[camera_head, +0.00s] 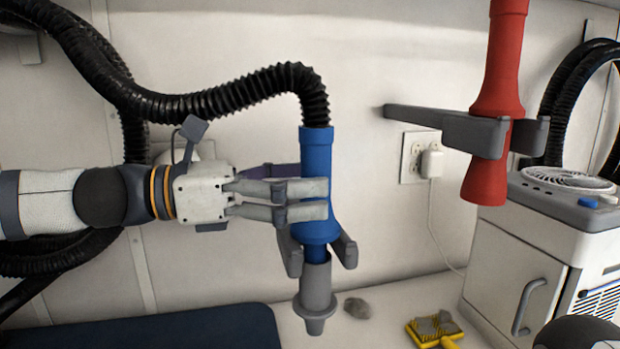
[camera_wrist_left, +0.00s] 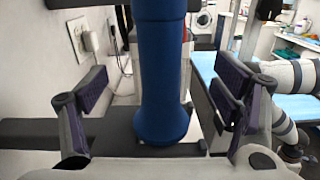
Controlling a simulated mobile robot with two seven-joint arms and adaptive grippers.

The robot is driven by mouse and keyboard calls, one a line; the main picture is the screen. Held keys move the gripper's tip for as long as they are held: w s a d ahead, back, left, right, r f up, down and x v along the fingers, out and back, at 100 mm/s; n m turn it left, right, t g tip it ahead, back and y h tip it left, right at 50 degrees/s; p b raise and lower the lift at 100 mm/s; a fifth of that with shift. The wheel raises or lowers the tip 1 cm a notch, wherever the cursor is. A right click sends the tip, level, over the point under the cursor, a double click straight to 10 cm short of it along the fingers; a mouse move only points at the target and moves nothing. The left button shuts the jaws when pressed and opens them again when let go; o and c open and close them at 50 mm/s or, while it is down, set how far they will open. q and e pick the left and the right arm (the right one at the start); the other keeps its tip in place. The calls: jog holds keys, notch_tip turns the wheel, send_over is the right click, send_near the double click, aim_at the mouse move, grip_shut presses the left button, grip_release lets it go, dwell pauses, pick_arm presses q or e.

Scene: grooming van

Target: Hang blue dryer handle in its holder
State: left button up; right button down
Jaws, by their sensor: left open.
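The blue dryer handle (camera_head: 316,160) stands upright on the end of a black corrugated hose, its grey nozzle (camera_head: 315,290) pointing down. Its lower part is between the two grey prongs of its holder (camera_head: 345,248); whether it bears on them I cannot tell. My left gripper (camera_head: 300,190) is open around the handle's middle, one finger in front and a purple-padded one behind. In the left wrist view the blue handle (camera_wrist_left: 162,75) stands between the spread fingers, with gaps on both sides.
A red dryer handle (camera_head: 497,85) hangs in a similar grey holder (camera_head: 470,132) to the right. A wall outlet (camera_head: 420,157) with a plug is between them. Below are a grey stone-like lump (camera_head: 357,308), a yellow brush (camera_head: 436,330) and a white cabinet (camera_head: 535,270).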

pick_arm(q)
jog(key=p+v, duration=0.2)
jog(key=v, duration=0.6)
jog(key=shift+a, duration=0.25)
pick_arm(e)
jog(key=shift+t, duration=0.7)
jog(key=shift+w+r, duration=1.6)
jog(key=shift+w, duration=0.1)
pick_arm(q)
jog(key=shift+s, duration=0.15)
